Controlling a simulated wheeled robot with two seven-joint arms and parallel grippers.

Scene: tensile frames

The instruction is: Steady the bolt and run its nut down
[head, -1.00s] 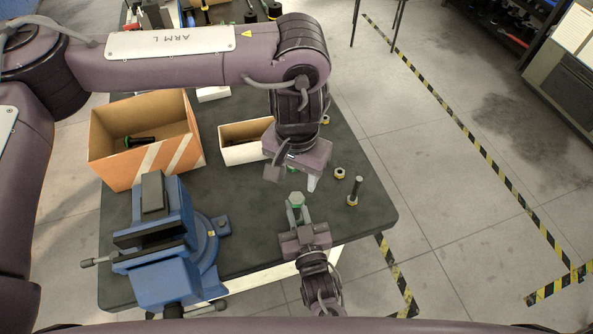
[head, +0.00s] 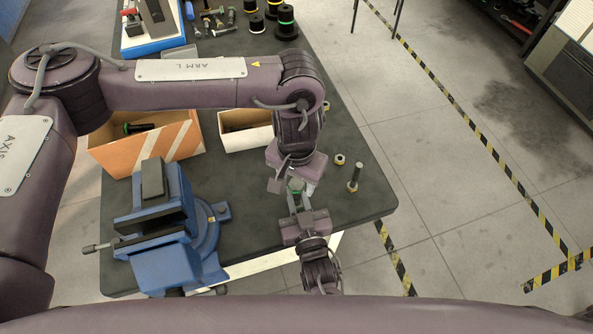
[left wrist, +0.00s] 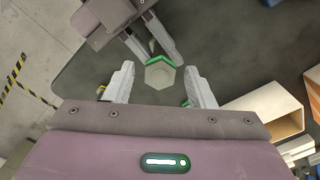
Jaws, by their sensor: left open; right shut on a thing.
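A bolt (head: 296,186) with a grey hexagonal end and a green band is held up near the table's front edge. In the left wrist view that hexagonal end (left wrist: 160,74) faces the camera; I cannot tell whether it is head or nut, and the shank is hidden. My right gripper (head: 298,196) is shut on the bolt from the front; its fingers also show in the left wrist view (left wrist: 155,48). My left gripper (left wrist: 162,86) is open, pointing down over the bolt, with one finger on each side of the hexagonal end, apart from it.
A blue vise (head: 160,225) stands at left. An orange box (head: 110,158) holding a dark bolt and a white-edged box (head: 235,143) are behind. A loose nut (head: 339,159) and a standing bolt (head: 354,178) are at right. Bins and spools sit farther back.

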